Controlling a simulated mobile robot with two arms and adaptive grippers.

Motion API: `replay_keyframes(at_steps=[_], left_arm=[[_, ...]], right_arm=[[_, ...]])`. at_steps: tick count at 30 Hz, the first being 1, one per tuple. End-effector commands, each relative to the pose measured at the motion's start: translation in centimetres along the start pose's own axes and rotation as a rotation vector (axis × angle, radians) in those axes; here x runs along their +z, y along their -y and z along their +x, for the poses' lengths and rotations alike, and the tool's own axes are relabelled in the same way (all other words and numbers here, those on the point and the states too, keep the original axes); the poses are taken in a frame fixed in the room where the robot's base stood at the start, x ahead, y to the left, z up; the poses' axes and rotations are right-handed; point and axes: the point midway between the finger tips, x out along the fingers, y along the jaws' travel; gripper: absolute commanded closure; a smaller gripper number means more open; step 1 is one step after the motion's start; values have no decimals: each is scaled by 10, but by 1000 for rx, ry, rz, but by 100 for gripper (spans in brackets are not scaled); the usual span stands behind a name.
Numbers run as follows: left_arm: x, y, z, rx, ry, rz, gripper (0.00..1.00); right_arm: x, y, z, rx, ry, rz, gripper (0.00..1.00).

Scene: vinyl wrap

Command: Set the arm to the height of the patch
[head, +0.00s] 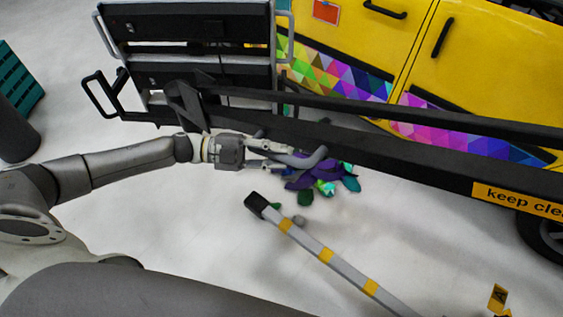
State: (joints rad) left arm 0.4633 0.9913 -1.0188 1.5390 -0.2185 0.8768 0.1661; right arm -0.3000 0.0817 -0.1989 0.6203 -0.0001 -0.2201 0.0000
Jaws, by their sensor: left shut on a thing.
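My left gripper (282,157) is shut on a grey curved handle (312,160) beneath a long black arm (400,150). The arm runs from the black cart at the upper left to the right edge and carries a yellow "keep clear" label (518,199). A yellow vehicle (480,60) stands behind it with a band of coloured triangles (340,72) along its side. A small orange-red rectangle (326,11) with a pale border is at the top of its side; I cannot tell if this is the patch. My right gripper is not in view.
A black and grey wheeled cart (200,55) stands at the upper left. Coloured scraps (325,183) lie on the floor below the handle. A grey pole with yellow bands (325,254) crosses the lower middle. A teal crate (15,80) is at the far left.

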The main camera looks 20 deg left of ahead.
Motion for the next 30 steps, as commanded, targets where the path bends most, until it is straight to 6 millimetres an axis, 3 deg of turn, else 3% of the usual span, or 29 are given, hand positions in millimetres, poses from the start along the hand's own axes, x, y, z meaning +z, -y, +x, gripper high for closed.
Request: replay_keyframes(at_steps=[7,8,12,30], left_arm=[[1,-8,2,9,1,-8,100],[1,-9,2,11,2,-9,78],[2,-9,2,10,2,-8,60],[1,-3,1,4,2,0,59]], right_arm=[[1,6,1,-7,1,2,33],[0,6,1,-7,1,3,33],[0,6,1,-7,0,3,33],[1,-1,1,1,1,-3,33]])
